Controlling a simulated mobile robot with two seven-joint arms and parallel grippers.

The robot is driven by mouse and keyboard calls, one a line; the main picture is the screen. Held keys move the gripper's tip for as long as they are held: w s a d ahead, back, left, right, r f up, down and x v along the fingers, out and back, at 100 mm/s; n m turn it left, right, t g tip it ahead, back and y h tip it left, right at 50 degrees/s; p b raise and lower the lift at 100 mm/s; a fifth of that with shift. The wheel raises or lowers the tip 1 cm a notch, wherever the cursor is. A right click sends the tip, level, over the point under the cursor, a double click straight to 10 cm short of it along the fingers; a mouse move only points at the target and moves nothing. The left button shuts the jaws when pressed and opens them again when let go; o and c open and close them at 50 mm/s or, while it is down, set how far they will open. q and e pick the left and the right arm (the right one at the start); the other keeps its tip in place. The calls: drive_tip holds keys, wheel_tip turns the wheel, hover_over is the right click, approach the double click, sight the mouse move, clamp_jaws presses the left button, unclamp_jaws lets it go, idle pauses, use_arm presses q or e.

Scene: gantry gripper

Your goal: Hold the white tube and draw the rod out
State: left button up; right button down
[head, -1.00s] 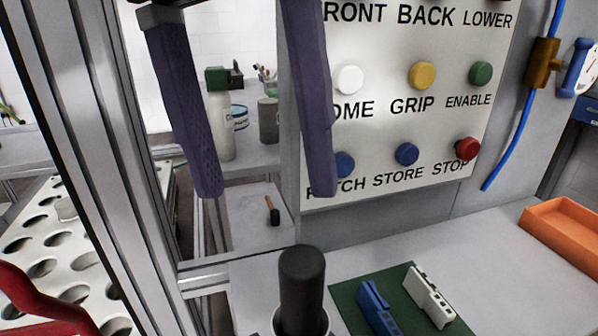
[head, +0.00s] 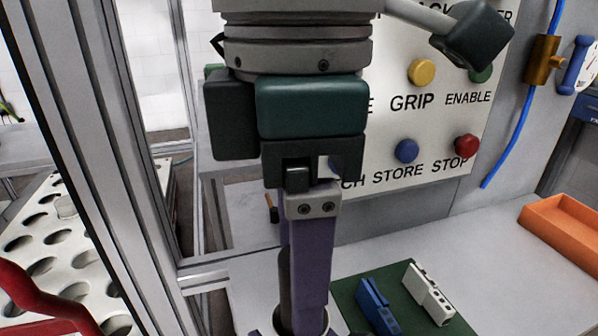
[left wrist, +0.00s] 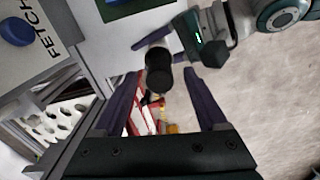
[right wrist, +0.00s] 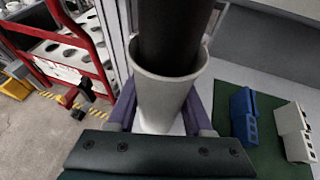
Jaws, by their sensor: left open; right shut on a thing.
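The dark rod (right wrist: 178,35) stands upright in the white tube (right wrist: 162,97), its lower part hidden inside. In the left wrist view the rod's round end (left wrist: 158,78) shows between the spread fingers of my left gripper (left wrist: 163,74), with visible gaps at the sides. In the head view my left gripper (head: 302,318) points down beside the rod (head: 285,290), its near finger covering most of it. My right gripper (right wrist: 160,110) is shut on the tube, one finger on each side. In the left wrist view it reaches in from the upper right.
A green mat (head: 352,297) with a blue block (head: 377,307) and a white block (head: 428,293) lies right of the tube. An orange tray (head: 565,235) is farther right. A button panel (head: 440,130) stands behind, and a metal frame post (head: 110,150) rises at left.

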use_arm(q)
drive_tip(key=shift+f, duration=2.2)
clamp_jaws()
drive_tip(key=shift+r, duration=1.7)
drive_tip(key=shift+r, duration=1.4)
